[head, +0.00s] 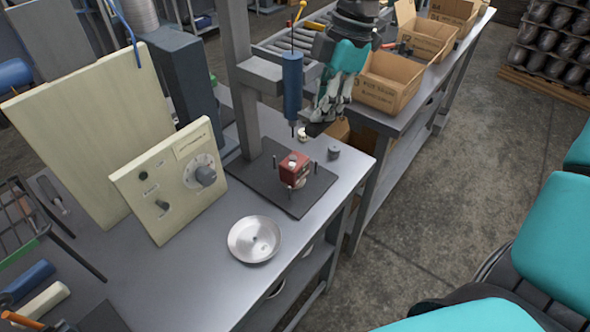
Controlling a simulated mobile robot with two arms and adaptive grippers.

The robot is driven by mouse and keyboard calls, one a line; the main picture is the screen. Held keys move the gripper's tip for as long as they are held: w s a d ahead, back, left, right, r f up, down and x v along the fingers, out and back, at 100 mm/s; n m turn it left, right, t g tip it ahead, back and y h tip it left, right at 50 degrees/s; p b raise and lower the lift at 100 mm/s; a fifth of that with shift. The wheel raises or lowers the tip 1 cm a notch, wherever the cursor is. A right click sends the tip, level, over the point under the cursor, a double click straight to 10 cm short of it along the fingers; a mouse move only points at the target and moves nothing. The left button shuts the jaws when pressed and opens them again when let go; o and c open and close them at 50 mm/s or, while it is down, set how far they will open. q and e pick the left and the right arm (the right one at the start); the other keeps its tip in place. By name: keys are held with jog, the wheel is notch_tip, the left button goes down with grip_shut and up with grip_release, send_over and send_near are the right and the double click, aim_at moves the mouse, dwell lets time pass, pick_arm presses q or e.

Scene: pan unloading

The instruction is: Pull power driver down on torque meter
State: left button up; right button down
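The power driver (292,84) is a blue upright cylinder hanging beside a grey post, with a thin bit pointing down. Below it, a small red block device (294,167), which looks like the torque meter, sits on a dark base plate (262,185). A gap shows between the bit and the red device. My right gripper (318,122) is just right of the driver's lower part, its fingers pointing down and left. Its finger gap is too small and dark to read, and I cannot tell whether it touches the driver. My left gripper is out of view.
A cream panel with a dial (172,182) stands left of the post. A round metal dish (254,240) lies near the table's front edge. Open cardboard boxes (391,80) stand on the bench behind. Bare grey tabletop (165,285) lies in front of the panel.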

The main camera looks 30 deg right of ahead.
notch_tip(320, 180, down, 6)
jog(key=b, duration=0.5)
dwell(0.6)
jog(key=shift+r, duration=0.15)
jog(key=shift+s+f+b, duration=0.1)
jog(key=shift+f+b, duration=0.2)
jog(key=shift+b, duration=0.45)
dwell(0.7)
dwell(0.6)
jog(key=shift+r, duration=0.15)
jog(key=shift+r+p, duration=2.9)
jog(key=shift+r, duration=1.55)
notch_tip(320, 180, up, 14)
jog(key=p, duration=1)
jog(key=shift+f, duration=0.15)
